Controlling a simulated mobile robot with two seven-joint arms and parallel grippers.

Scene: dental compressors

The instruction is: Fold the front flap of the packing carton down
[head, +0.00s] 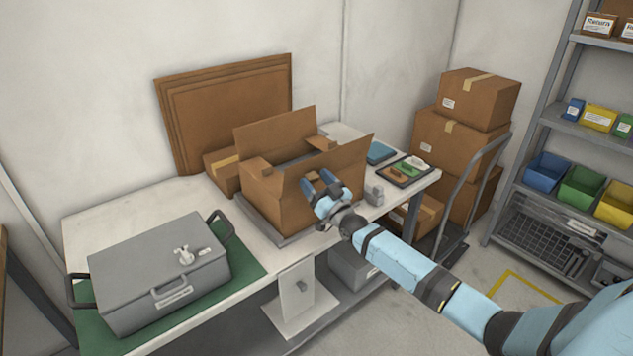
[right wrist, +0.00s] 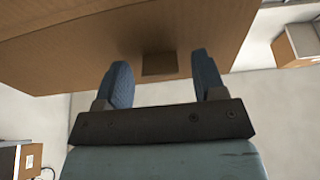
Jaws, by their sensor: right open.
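The open brown packing carton (head: 262,198) stands on a grey plate on the white table. Its front flap (head: 345,155) stands up, leaning outward a little, and its back flap (head: 275,130) stands up too. Smaller side flaps show at the left and right ends. My right gripper (head: 321,184) is at the front of the carton, in front of the front flap. In the right wrist view its two blue fingers (right wrist: 163,78) are apart, with brown cardboard (right wrist: 190,30) just beyond them and nothing between them. I cannot tell whether they touch it. My left gripper is not in view.
A grey case (head: 160,275) lies on a green mat to the left. Flat cardboard sheets (head: 225,105) lean on the wall behind. A tray with small items (head: 405,170) and a small grey object (head: 374,194) are right of the carton. Stacked boxes (head: 460,140) stand farther right.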

